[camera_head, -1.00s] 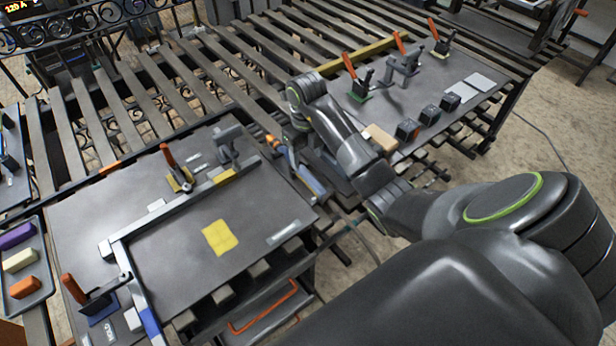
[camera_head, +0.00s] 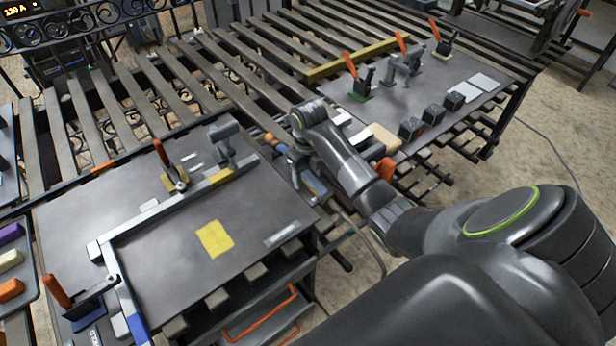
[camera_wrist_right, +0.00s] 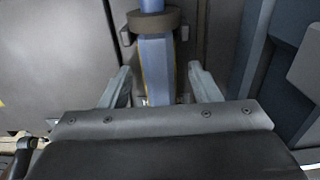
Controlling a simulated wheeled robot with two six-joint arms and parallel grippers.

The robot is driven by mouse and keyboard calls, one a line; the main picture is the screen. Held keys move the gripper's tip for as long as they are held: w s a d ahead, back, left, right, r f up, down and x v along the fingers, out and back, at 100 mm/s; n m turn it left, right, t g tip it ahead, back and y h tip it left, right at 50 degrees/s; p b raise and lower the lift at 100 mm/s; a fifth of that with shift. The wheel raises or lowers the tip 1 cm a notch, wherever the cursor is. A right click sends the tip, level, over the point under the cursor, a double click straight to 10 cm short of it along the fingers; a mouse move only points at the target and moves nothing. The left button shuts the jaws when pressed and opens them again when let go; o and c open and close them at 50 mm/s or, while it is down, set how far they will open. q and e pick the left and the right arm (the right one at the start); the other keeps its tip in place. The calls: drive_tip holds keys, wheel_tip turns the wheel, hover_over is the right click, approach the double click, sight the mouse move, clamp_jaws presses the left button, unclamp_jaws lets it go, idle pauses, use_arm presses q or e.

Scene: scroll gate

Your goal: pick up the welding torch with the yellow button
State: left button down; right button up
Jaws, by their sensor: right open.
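A blue torch handle (camera_wrist_right: 155,62) with a thin yellow edge hangs upright through a dark ring holder (camera_wrist_right: 153,20) in the right wrist view. Its button is not clearly visible. My right gripper (camera_wrist_right: 160,76) is open, with one finger on each side of the handle and gaps showing on both sides. In the head view, the same gripper (camera_head: 287,158) is between the two tables, beside a blue handle (camera_head: 316,187). Its fingers are partly hidden there. My left gripper is not in view.
The near table (camera_head: 160,280) carries a metal square, clamps and a yellow cloth (camera_head: 214,239). The far table (camera_head: 410,100) carries clamps and dark blocks. An orange object (camera_head: 384,170) shows beside my forearm. Grey and dark blue panels (camera_wrist_right: 285,60) flank the gripper closely.

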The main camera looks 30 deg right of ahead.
drive_tip(key=shift+w, duration=0.1)
drive_tip(key=c, duration=1.2)
drive_tip(key=shift+r, duration=0.1)
